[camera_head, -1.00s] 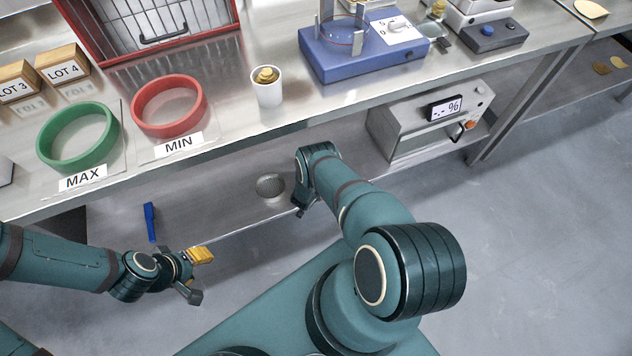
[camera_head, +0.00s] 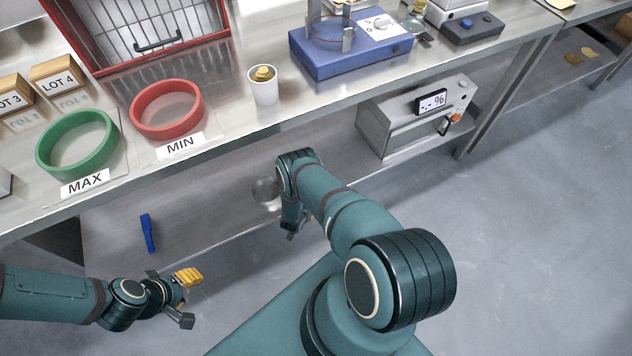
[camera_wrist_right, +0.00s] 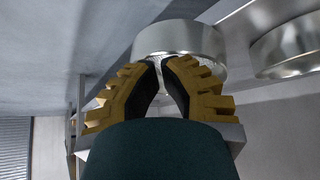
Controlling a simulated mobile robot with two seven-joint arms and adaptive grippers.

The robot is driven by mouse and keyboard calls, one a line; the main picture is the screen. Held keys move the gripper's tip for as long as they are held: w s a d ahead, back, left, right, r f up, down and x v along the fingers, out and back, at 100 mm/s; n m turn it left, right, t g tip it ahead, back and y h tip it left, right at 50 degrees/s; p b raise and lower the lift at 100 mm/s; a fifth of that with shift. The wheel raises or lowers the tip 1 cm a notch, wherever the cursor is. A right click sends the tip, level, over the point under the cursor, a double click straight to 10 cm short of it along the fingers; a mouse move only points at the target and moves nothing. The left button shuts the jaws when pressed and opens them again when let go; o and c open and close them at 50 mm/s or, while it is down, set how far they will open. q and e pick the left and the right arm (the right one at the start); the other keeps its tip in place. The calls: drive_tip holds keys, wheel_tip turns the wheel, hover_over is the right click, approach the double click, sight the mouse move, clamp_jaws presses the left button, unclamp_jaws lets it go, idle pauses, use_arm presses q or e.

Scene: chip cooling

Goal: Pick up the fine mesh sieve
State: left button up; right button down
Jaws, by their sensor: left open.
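A round grey vessel that looks like the fine mesh sieve (camera_head: 263,191) sits on the lower shelf under the counter, partly hidden by my right arm. My right gripper (camera_head: 292,233) hangs just right of it and lower in the picture. In the right wrist view, its yellow-backed fingers (camera_wrist_right: 161,62) converge, with their black pads close together in front of a shiny round metal vessel (camera_wrist_right: 180,38). I cannot tell whether they grip its wall. My left gripper (camera_head: 187,298) is open and empty at the lower left, away from the vessel.
A second round metal vessel (camera_wrist_right: 290,46) shows at the right of the wrist view. A blue tool (camera_head: 147,233) lies on the lower shelf. A grey box with a display (camera_head: 415,115) stands to the right. The counter above carries a white cup (camera_head: 264,90) and rings.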

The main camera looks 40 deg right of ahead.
drive_tip(key=shift+r, duration=0.1)
drive_tip(key=shift+r+p, duration=0.45)
drive_tip(key=shift+r, duration=0.3)
drive_tip(key=shift+f, duration=0.1)
